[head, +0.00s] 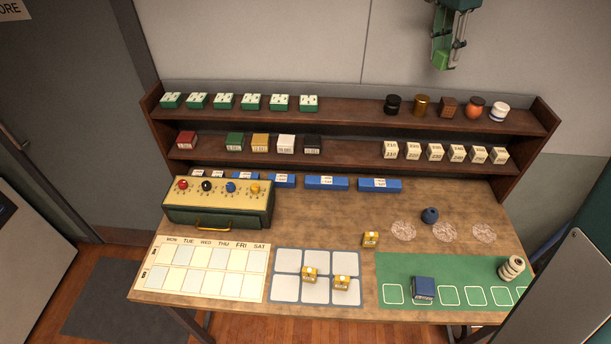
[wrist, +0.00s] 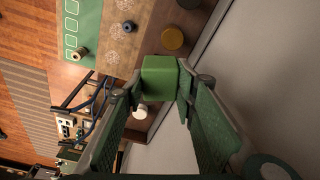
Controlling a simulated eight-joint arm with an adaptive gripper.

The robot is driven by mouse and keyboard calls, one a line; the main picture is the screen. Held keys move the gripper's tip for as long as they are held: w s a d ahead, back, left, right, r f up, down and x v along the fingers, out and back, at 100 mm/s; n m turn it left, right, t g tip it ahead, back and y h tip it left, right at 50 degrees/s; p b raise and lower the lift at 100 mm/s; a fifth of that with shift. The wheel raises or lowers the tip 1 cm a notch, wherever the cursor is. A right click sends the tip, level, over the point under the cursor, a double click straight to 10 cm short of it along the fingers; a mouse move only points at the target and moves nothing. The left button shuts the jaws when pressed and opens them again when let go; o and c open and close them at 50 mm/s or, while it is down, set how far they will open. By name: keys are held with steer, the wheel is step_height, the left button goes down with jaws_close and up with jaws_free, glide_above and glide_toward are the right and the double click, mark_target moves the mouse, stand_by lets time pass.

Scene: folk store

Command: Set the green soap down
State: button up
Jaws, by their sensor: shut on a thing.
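My gripper (head: 443,60) is high at the top right of the head view, above and behind the shelf unit. It is shut on the green soap (head: 440,61), a small green block. In the wrist view the green soap (wrist: 159,79) sits between the two fingertips (wrist: 158,90), clear of any surface. In the head view the soap is partly covered by the fingers.
The wooden table (head: 330,225) carries a two-tier shelf (head: 350,122) with several boxes and jars. A grey tray (head: 288,291) holds two yellow blocks. A green mat (head: 450,270) holds a blue block (head: 423,288) and a stacked beige object (head: 511,268). A dark blue object (head: 430,215) stands near pale round patches.

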steer(key=s+a+f+n+b, duration=0.1)
steer(key=s+a+n+b, duration=0.1)
steer(key=s+a, duration=0.9)
steer(key=s+a+f+n+b, duration=0.1)
steer(key=s+a+b, duration=0.1)
steer(key=s+a, duration=0.9)
steer(key=s+a+f+n+b, duration=0.15)
steer(key=s+a, duration=0.45)
steer(key=a, duration=1)
step_height(320, 180, down, 41)
steer(key=shift+d+r+t, duration=0.2)
steer(key=shift+d+t, duration=0.1)
steer(key=shift+w+n, duration=0.1)
steer(key=shift+n, duration=0.15)
steer(key=shift+f, duration=2.9)
steer(key=shift+f+b, duration=0.4)
steer(key=shift+f, duration=1.7)
